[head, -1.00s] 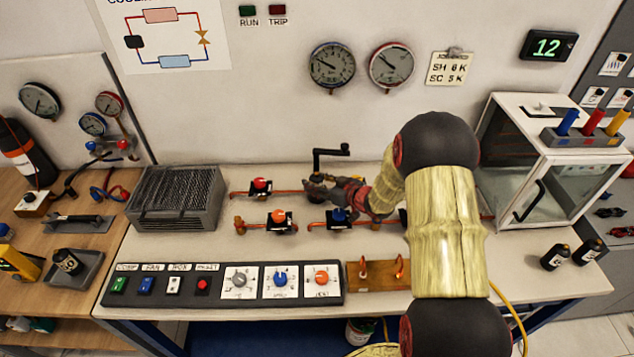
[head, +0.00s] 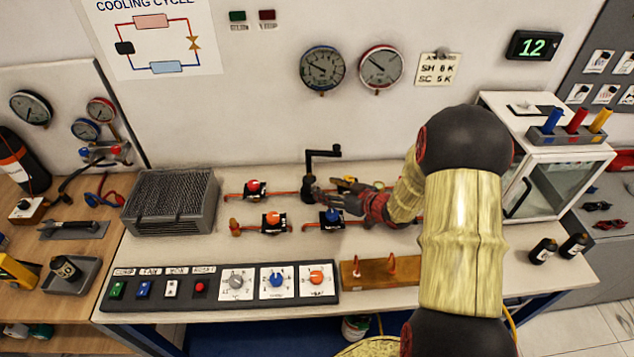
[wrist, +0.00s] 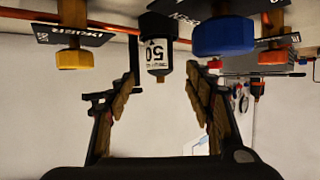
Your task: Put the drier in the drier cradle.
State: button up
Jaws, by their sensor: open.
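My gripper (head: 338,198) is open over the pipework, pointing left, with nothing between its fingers in the wrist view (wrist: 163,88). A black cylinder with a white label reading 50 (wrist: 158,50), possibly the drier, shows beyond the fingertips, apart from them. The wrist picture is upside down. A similar labelled black cylinder (head: 65,268) sits in a grey tray at the left of the head view. A wooden block with two copper hooks (head: 378,274), possibly the drier cradle, lies at the bench front, with its right end behind my arm.
Blue (head: 333,215) and orange (head: 272,219) valves stand close to my gripper. A black crank (head: 322,153) rises behind it. A yellow valve knob (wrist: 75,58) is at the left of the wrist view. A glass-fronted box (head: 545,165) stands at the right.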

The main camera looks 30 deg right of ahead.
jog(key=s+r+m+g+h, duration=0.1)
jog(key=s+r+h, duration=0.3)
jog(key=r, duration=0.6)
jog(key=s+r+m+g+h, duration=0.2)
jog(key=s+r+h, duration=0.1)
jog(key=r, duration=0.7)
jog(key=s+a+r+g+y, duration=0.1)
jog(key=s+a+g, duration=0.1)
jog(key=s+a, duration=0.6)
jog(key=s+a+r+g+y, duration=0.1)
jog(key=s+a+r+g, duration=0.1)
jog(key=s+a, duration=0.6)
jog(key=s, duration=0.7)
jog(key=shift+s+a+r+m+y, duration=0.2)
jog(key=shift+r+m+y, duration=0.1)
jog(key=shift+y, duration=0.1)
jog(key=shift+d, duration=0.1)
jog(key=shift+c, duration=0.7)
